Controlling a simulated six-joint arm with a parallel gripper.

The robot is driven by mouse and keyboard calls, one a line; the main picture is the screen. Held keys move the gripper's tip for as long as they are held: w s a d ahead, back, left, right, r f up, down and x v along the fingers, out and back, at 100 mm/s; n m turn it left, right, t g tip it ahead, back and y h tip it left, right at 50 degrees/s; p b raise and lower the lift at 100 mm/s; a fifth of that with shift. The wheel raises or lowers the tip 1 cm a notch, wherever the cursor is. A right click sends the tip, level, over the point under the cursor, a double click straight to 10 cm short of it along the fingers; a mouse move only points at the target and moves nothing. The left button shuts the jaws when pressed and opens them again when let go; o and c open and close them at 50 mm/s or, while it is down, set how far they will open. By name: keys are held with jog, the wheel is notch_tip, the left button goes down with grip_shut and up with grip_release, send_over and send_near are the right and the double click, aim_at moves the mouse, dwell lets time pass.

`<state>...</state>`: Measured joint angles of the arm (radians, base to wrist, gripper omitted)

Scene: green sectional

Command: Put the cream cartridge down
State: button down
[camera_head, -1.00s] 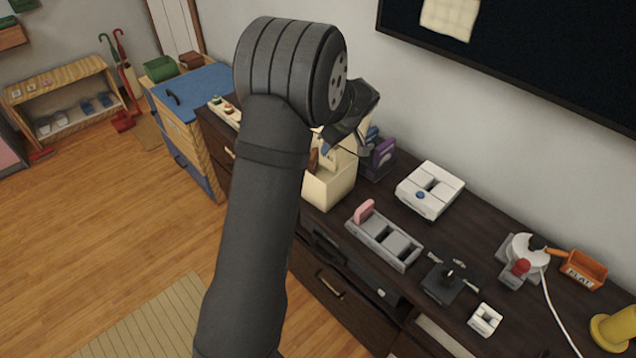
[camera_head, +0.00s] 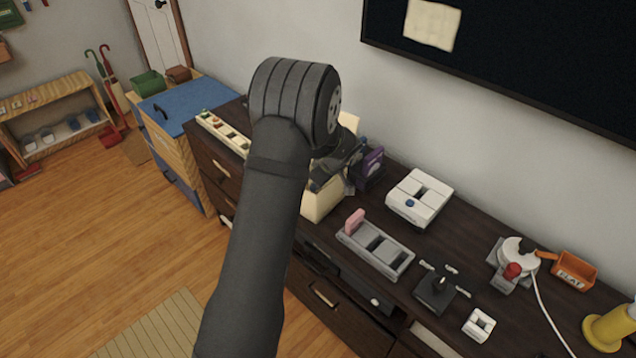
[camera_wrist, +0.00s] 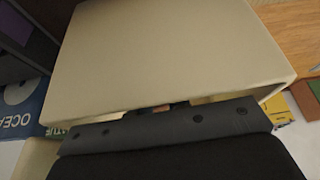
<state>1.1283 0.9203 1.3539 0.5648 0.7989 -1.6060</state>
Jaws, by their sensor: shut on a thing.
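The cream cartridge (camera_wrist: 165,50) fills much of the wrist view as a broad, plain cream face close to the camera. My gripper (camera_wrist: 165,112) shows as a dark bar along its lower edge and is shut on it; the fingertips are mostly hidden. In the head view, my gripper (camera_head: 335,170) is over the cream open box (camera_head: 321,205) on the dark cabinet, partly hiding it. A pale cream patch shows behind my wrist there; I cannot tell whether it is the cartridge or the box.
A purple box (camera_head: 371,162) stands close right of my gripper. A white device (camera_head: 418,198), a grey slotted rack (camera_head: 375,250) with a pink piece, and a black joystick-like device (camera_head: 436,290) stand farther right. A blue label reading "OCEA" (camera_wrist: 18,108) shows at the left in the wrist view.

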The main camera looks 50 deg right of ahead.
jog(key=shift+f, duration=0.1)
jog(key=c, duration=1.4)
grip_release()
jog(key=shift+o, duration=0.2)
jog(key=v, duration=1.2)
jog(key=x, duration=1.2)
notch_tip(320, 180, up, 3)
jog(key=shift+f, duration=0.2)
jog(key=shift+r, duration=0.6)
